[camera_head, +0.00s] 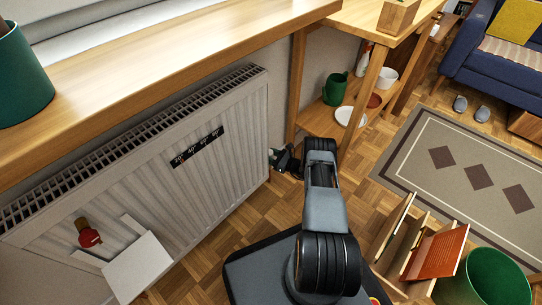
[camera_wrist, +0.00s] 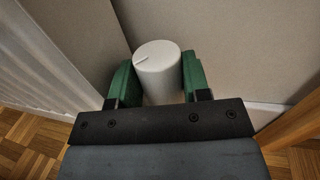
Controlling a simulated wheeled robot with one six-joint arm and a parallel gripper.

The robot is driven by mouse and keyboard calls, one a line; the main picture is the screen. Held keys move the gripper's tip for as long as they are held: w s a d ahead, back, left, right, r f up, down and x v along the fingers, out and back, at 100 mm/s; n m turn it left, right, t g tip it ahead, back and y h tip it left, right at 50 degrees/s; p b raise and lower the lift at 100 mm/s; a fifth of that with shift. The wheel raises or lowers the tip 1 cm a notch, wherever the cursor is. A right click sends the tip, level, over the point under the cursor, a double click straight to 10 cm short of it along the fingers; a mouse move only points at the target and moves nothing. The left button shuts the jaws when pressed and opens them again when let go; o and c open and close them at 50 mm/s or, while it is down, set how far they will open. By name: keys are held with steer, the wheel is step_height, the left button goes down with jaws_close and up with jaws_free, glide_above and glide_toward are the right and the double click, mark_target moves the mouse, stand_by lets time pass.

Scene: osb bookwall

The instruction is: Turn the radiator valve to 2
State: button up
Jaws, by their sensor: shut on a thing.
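The radiator valve is a white cylindrical knob (camera_wrist: 158,68) with a short dark mark line on its top face, seen in the wrist view. My gripper (camera_wrist: 157,80) has its two green-padded fingers on either side of the knob, shut on it. No numbers are readable on the knob. In the head view my gripper (camera_head: 280,158) is at the right end of the white radiator (camera_head: 225,165), low near the wall. The knob is mostly hidden there behind my gripper.
A wooden shelf (camera_head: 150,60) runs above the radiator. A wooden rack (camera_head: 312,122) with a green jug (camera_head: 336,89) and a white plate (camera_head: 350,117) stands right of my gripper. A wooden magazine holder (camera_head: 398,240) and green bin (camera_head: 488,280) stand on the floor at right.

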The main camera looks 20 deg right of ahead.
steer(key=shift+a+m+t+h+p, duration=0.15)
steer(key=shift+m+t+h+p, duration=0.35)
steer(key=shift+m+t+h, duration=0.85)
steer(key=shift+g+h, duration=0.25)
steer(key=shift+g, duration=0.1)
steer(key=o, duration=0.6)
steer(key=shift+o, duration=0.2)
steer(key=shift+s, duration=0.1)
steer(key=p+v, duration=0.4)
steer(key=v, duration=0.9)
steer(key=shift+s, duration=0.35)
